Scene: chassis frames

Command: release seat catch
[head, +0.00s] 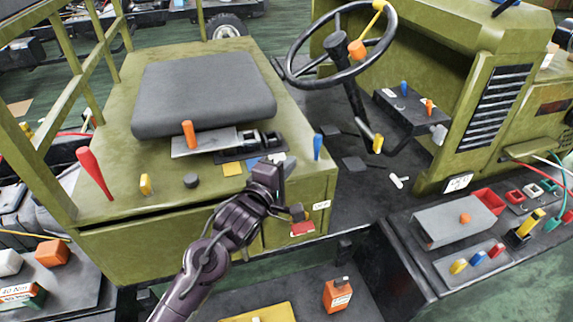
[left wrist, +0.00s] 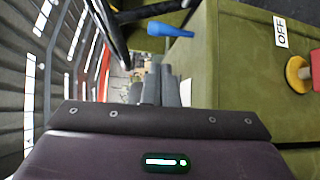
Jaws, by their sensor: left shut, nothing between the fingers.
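The black seat cushion (head: 203,93) lies on the olive seat box (head: 115,205). An orange upright handle (head: 189,134) stands on a grey plate at the cushion's front edge. A blue lever (head: 317,146) rises at the box's right edge, and it also shows in the left wrist view (left wrist: 170,29). I cannot tell which handle is the seat catch. My left gripper (head: 284,164) is shut and empty, over the box's front right corner, left of the blue lever and apart from it. Its grey fingers (left wrist: 160,85) show in the left wrist view. My right gripper is not in view.
A red lever (head: 94,172) and a yellow knob (head: 146,184) stand on the box's left. The steering wheel (head: 340,45) is at the back right. An OFF label (head: 321,204) marks the box front. A cluttered side tray (head: 440,285) lies at right.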

